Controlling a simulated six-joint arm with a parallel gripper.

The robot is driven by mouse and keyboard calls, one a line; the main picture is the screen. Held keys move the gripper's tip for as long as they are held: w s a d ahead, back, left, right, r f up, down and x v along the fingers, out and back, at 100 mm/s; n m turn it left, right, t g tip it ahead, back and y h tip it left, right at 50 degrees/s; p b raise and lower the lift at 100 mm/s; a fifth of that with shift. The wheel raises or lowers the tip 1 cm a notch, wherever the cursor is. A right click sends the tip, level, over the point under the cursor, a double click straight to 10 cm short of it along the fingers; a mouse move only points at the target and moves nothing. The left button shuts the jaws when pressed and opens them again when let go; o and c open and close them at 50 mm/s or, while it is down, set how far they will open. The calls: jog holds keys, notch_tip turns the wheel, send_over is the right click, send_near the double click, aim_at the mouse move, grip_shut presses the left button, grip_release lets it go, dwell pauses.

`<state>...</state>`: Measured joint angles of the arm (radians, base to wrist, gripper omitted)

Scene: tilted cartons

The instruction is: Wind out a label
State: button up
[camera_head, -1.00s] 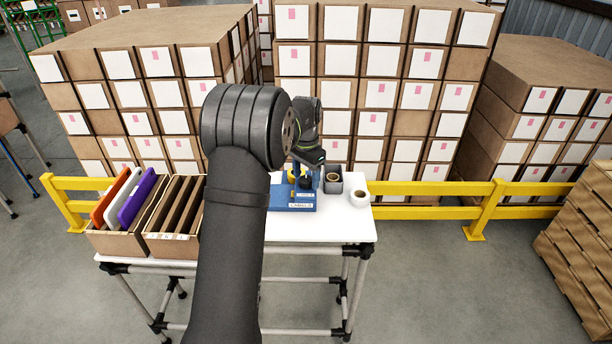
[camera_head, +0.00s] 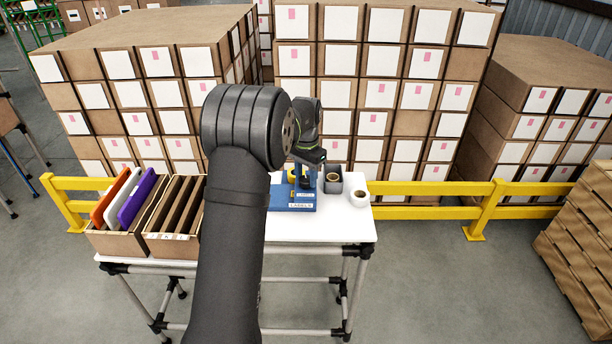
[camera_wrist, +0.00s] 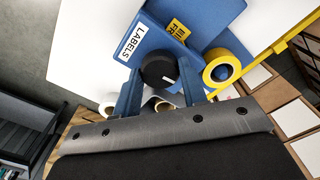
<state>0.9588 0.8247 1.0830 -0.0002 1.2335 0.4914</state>
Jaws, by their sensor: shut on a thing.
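The blue label dispenser (camera_head: 292,199), marked LABELS, stands on the white table; its blue body (camera_wrist: 182,42) fills the upper middle of the wrist view. A black round knob (camera_wrist: 158,71) with a white mark is on the dispenser. My gripper (camera_wrist: 160,78) has its two blue fingers either side of this knob and is shut on it. A pale strip shows just below the knob, partly hidden; I cannot tell whether it is a label. In the head view my gripper (camera_head: 306,172) is over the dispenser, mostly hidden by my wrist.
A yellow roll (camera_wrist: 222,70) is beside the knob. A grey bin (camera_head: 342,173) holding a roll and a white roll (camera_head: 358,193) stand right of the dispenser. Cartons with coloured folders (camera_head: 120,240) are at the left. A yellow rail (camera_head: 430,212) and stacked cartons are behind.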

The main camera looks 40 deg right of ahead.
jog(key=n, duration=1)
jog(key=shift+n, duration=0.4)
jog(key=n, duration=0.3)
jog(key=shift+n, duration=0.3)
jog(key=n, duration=0.4)
jog(key=shift+n, duration=2.1)
jog(key=o, duration=1)
jog(key=shift+c, duration=0.2)
